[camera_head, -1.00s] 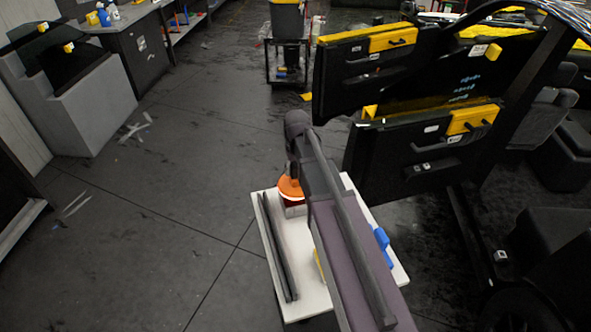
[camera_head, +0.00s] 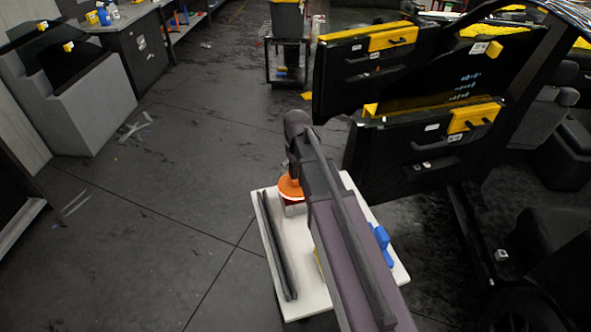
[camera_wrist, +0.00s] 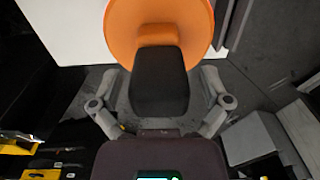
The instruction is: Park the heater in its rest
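The heater, with an orange disc (camera_head: 290,187) and a dark handle, is at the upper left of a white cart top (camera_head: 312,299). In the wrist view, its orange disc (camera_wrist: 190,14) is at the top and its black handle (camera_wrist: 160,82) points down toward my gripper's palm. My gripper (camera_wrist: 160,75) has its fingers spread on both sides of the handle, with a visible gap on each side. The rest cannot be made out clearly; a small reddish-and-pale part (camera_head: 293,207) shows below the disc. My arm covers much of the cart.
Long dark strips (camera_head: 277,245) lie along the cart's left side. A blue tool (camera_head: 381,242) is at its right edge. Black door panels with yellow parts (camera_head: 425,155) stand on a rack close behind and right.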

